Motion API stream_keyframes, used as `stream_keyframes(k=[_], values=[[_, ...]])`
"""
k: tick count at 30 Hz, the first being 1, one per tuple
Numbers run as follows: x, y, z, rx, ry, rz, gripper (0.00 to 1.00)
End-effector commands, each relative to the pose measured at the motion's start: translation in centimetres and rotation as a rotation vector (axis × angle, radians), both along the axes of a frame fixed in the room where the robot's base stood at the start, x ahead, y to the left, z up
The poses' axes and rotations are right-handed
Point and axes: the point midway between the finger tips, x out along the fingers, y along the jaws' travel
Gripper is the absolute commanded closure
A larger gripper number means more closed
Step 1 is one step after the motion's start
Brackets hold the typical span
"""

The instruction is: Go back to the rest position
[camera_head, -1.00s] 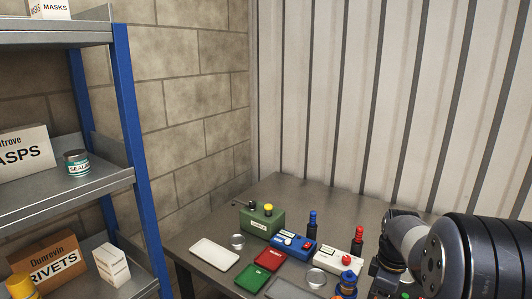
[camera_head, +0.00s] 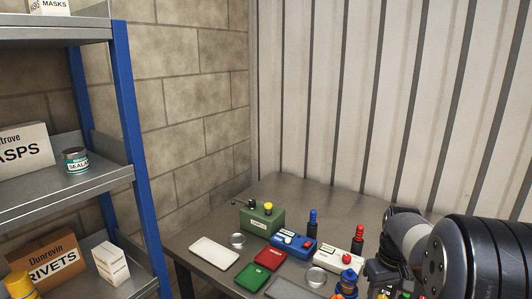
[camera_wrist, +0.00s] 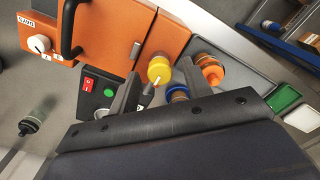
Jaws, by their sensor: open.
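My gripper (camera_wrist: 160,88) shows in the wrist view with its two dark fingers apart and nothing clearly held between them. Beyond the fingers are a yellow knob (camera_wrist: 159,70), an orange-topped item (camera_wrist: 209,70) and a blue round part that the fingers partly hide. In the head view my arm comes in from the right, and its wrist hangs over the right part of the metal table (camera_head: 310,192). The fingertips are not clear there.
An orange box (camera_wrist: 135,32) with a black handle is at upper left in the wrist view. On the table stand a green box (camera_head: 262,222), a blue box (camera_head: 292,246), a white tray (camera_head: 214,253) and bottles. A blue-posted shelf (camera_head: 135,130) stands left.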

Motion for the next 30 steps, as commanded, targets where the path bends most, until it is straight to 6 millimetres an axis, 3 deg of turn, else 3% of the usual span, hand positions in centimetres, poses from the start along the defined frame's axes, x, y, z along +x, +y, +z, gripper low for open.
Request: stream_keyframes(k=[18, 24, 30], values=[[0.0, 0.0, -0.1, 0.000, 0.000, -0.492, 0.54], [0.1, 0.0, 2.5, 0.000, -0.003, -0.497, 0.54], [0.0, 0.0, 3.3, 0.000, -0.001, -0.495, 0.54]])
